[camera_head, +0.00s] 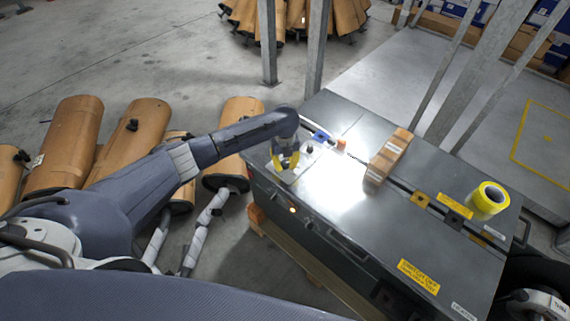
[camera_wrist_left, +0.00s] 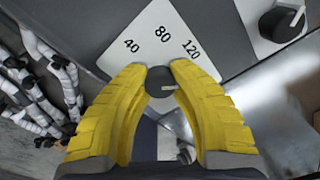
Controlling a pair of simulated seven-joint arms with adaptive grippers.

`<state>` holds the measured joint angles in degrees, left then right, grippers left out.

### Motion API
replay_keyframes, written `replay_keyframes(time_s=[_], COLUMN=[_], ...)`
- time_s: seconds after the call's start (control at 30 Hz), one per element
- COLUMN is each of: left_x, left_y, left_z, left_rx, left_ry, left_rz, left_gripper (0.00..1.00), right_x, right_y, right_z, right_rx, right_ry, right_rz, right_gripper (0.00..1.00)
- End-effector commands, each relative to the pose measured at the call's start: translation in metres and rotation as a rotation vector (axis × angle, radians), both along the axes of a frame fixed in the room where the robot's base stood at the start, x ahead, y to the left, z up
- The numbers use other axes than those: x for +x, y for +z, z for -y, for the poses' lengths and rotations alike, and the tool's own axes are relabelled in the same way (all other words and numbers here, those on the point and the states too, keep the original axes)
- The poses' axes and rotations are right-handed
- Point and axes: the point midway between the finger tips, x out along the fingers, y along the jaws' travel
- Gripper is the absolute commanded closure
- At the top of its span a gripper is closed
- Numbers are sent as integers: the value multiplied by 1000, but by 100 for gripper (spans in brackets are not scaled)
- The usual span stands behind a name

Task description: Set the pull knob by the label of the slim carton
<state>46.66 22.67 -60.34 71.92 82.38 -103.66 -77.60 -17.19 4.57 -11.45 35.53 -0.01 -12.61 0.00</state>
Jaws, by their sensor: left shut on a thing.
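My left gripper (camera_head: 285,162) is over a white dial plate (camera_head: 301,160) at the near left corner of the grey cabinet top. In the left wrist view its yellow fingers (camera_wrist_left: 160,75) are closed around a dark round knob (camera_wrist_left: 160,84) with a light pointer line. The dial plate (camera_wrist_left: 150,38) carries the marks 40, 80 and 120. A second dark knob (camera_wrist_left: 282,22) with a light pointer is at the upper right there. The slim brown carton (camera_head: 388,156) lies on the cabinet top; its pale label markings are too small to read.
The grey cabinet (camera_head: 345,205) bears a yellow tape roll (camera_head: 489,198) and yellow labels toward the right. A small orange piece (camera_head: 341,143) is between dial and carton. Metal posts (camera_head: 316,45) rise behind. Brown mufflers (camera_head: 135,140) lie on the floor at left.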

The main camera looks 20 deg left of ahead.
Motion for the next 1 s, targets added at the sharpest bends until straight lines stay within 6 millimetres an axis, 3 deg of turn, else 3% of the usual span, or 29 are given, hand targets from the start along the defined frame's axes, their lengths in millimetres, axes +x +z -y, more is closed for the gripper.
replay_keyframes(time_s=[0.4,0.93,0.97,1.0], left_x=[0,0,0,0], left_y=[0,0,0,0], left_z=[0,0,0,0], left_rx=[1,0,0,0], left_ry=[-159,-177,-176,-176], left_rz=[0,0,0,0], left_gripper=[100,100,75,71], right_x=[0,0,0,0], right_y=[0,0,0,0], right_z=[0,0,0,0], right_rx=[0,0,0,0], right_ry=[0,0,0,0], right_rz=[0,0,0,0], right_gripper=[56,56,56,56])
